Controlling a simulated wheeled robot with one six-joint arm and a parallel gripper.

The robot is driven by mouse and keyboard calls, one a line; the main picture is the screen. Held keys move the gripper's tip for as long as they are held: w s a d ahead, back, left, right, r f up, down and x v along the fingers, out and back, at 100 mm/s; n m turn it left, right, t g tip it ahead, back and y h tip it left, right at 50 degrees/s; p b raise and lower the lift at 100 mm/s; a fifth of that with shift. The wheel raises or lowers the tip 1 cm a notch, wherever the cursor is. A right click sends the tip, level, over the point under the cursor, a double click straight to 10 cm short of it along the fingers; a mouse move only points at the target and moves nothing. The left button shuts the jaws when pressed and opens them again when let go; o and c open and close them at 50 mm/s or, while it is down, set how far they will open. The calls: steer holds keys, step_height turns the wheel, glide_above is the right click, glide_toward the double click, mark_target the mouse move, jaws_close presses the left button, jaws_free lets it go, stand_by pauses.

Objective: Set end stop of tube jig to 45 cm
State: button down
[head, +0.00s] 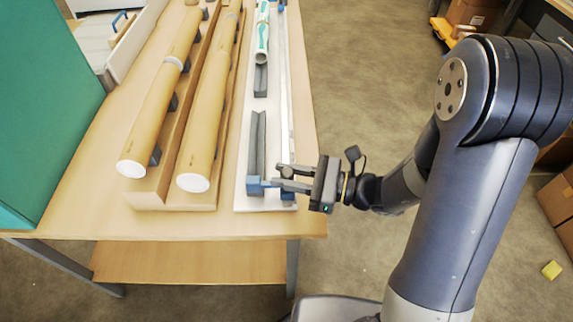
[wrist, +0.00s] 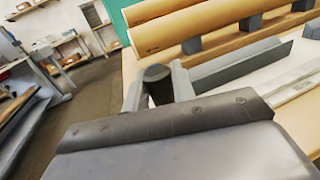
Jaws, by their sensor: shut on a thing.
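The tube jig (head: 271,130) is a long white board with grey V-blocks (head: 257,140) and a pale rail (head: 286,90) along its right side. The blue end stop (head: 255,186) is at the jig's near end. My gripper (head: 285,178) reaches in from the right, low over the near end of the rail. In the wrist view, its fingers close around a dark round knob (wrist: 157,73) by the stop. The fingers partly hide the knob and the stop. A white and green tube (head: 262,40) lies at the jig's far end. Scale marks are not readable.
Two brown cardboard tubes (head: 205,120) lie on a wooden rack (head: 150,190) left of the jig. A green panel (head: 45,100) stands at the far left. The table (head: 90,180) has bare wood at its front. Boxes stand on the floor at right.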

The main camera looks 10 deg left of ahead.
steer(key=shift+s, duration=0.15)
steer(key=c, duration=1.2)
jaws_free()
steer(key=shift+s, duration=0.1)
steer(key=shift+c, duration=0.2)
steer(key=shift+d, duration=0.15)
steer(key=d+b, duration=0.1)
steer(key=d, duration=0.9)
steer(key=shift+d, duration=0.35)
steer(key=shift+s+a, duration=0.1)
steer(key=a+p, duration=0.1)
steer(key=a, duration=0.8)
steer(key=shift+a, duration=0.1)
steer(key=shift+w+a, duration=0.25)
steer(key=shift+a, duration=0.55)
